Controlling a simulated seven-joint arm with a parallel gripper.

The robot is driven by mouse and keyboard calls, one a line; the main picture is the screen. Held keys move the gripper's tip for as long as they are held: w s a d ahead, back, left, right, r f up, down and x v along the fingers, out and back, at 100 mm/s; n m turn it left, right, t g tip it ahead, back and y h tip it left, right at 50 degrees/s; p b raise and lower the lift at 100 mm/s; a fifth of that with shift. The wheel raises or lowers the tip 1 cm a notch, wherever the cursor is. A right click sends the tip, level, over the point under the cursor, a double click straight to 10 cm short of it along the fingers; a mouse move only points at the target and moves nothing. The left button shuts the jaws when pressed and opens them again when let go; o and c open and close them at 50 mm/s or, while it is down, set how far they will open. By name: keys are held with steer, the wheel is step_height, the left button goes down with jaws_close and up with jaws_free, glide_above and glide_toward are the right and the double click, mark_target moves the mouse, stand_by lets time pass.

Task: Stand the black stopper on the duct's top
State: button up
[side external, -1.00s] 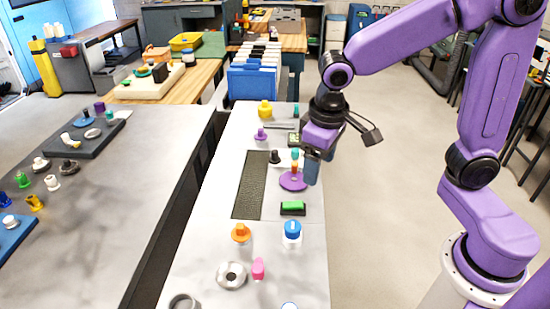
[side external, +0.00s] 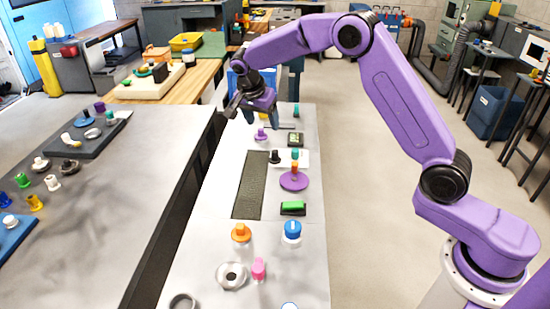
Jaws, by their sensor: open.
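The black stopper (side external: 275,157) stands upright on the pale bench, beside the far right end of a long dark textured strip (side external: 249,190). Its knob points up and nothing touches it. I cannot tell for certain which part is the duct; the dark strip is the likeliest. My gripper (side external: 262,122) is farther back along the bench, pointing down, open, with nothing seen between its fingers. It is above and behind the black stopper, close over a purple stopper (side external: 261,135). I cannot tell whether it touches the purple stopper.
Right of the strip are a purple disc (side external: 294,182) with an orange piece, a green block (side external: 293,207) and a small dark box (side external: 296,140). Nearer are an orange-capped piece (side external: 241,233), a blue-capped jar (side external: 292,231) and a metal ring (side external: 231,275). The dark strip is clear.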

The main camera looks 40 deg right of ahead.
mark_target(275, 151)
steer(key=x, duration=1.2)
steer(key=shift+w+d+f, duration=0.1)
steer(key=shift+w+d, duration=0.1)
steer(key=shift+d, duration=0.15)
steer(key=shift+x, duration=2.65)
steer(key=shift+s+d, duration=0.15)
steer(key=shift+d, duration=0.05)
steer(key=c, duration=1.2)
steer(key=shift+c, duration=0.2)
